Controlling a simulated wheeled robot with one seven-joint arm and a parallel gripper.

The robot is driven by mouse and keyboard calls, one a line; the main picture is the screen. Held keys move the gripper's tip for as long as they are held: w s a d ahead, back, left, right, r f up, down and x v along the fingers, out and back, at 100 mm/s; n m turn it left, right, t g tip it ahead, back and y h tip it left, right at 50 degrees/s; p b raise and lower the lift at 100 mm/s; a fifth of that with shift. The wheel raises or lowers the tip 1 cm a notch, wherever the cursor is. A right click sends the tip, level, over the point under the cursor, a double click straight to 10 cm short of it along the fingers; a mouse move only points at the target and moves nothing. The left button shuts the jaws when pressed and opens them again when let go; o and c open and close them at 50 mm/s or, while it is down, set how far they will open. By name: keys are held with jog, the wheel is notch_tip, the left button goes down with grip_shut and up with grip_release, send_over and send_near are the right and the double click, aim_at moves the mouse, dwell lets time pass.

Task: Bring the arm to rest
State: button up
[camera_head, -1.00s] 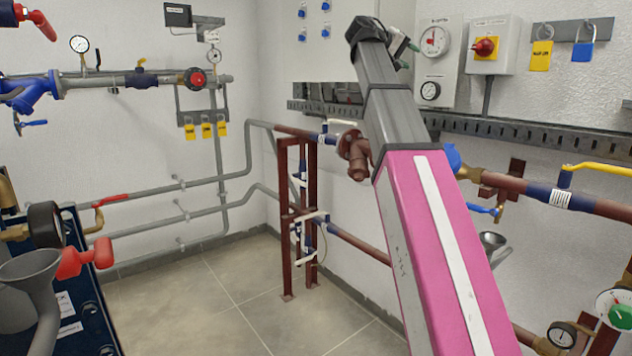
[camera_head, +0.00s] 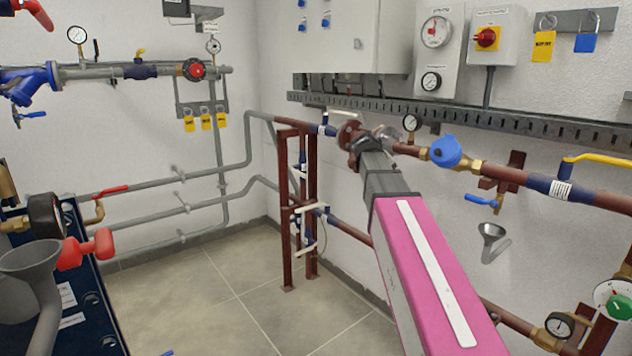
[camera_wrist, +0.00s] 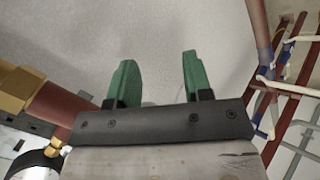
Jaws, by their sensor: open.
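My gripper (camera_wrist: 157,76) shows in the wrist view with its two green fingers apart and nothing between them. Behind the fingers is plain pale wall. In the head view my pink and grey arm reaches up from the bottom right, and its far end overlaps the brown pipe run (camera_head: 505,170) on the right wall. The gripper fingers cannot be made out there. I cannot tell from this view whether the arm touches the pipe.
A brown pipe (camera_wrist: 58,108) with a brass fitting (camera_wrist: 20,88) lies left of my fingers. The brown stand (camera_head: 285,215) is left of the arm and shows at right in the wrist view. Floor (camera_head: 205,300) is open.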

jog(key=s+a+f+g+y, duration=0.1)
jog(key=s+a+f+y, duration=0.1)
jog(key=s+f, duration=0.5)
jog(key=s+a+f+m+g+y, duration=0.1)
jog(key=s+f, duration=0.7)
jog(key=f, duration=1)
jog(key=s+a+f+g+y, duration=0.2)
jog(key=s+f, duration=0.5)
jog(key=f, duration=0.6)
jog(key=shift+s+a+m+g+y, duration=0.3)
jog(key=shift+a+y, duration=0.15)
jog(key=shift+y, duration=0.65)
